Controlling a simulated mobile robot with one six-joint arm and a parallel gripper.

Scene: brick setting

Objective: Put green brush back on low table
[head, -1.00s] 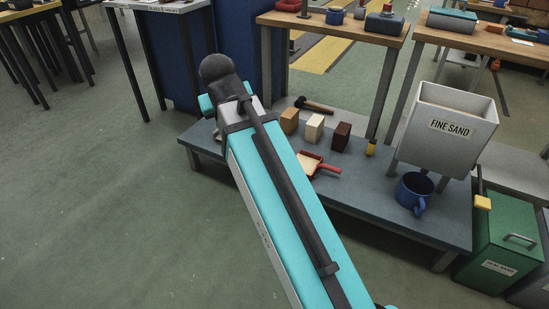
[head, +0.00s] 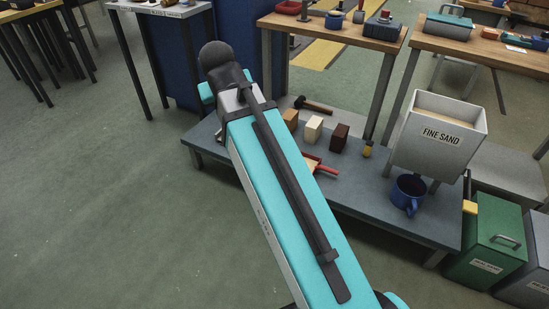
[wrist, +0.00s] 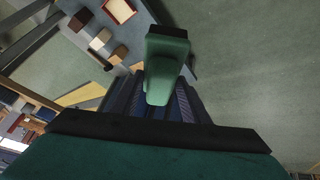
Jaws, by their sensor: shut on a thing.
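The green brush (wrist: 166,60) is in the wrist view, its green body standing out past the fingers. My gripper (wrist: 160,98) is shut on it. In the head view my arm hides both the gripper and the brush. The low table (head: 362,208) is the grey-blue bench in the middle and right of the head view. Its top also shows at the upper left of the wrist view, beside the brush in the picture. I cannot tell the height of the brush above it.
The front middle of the tabletop looks clear.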

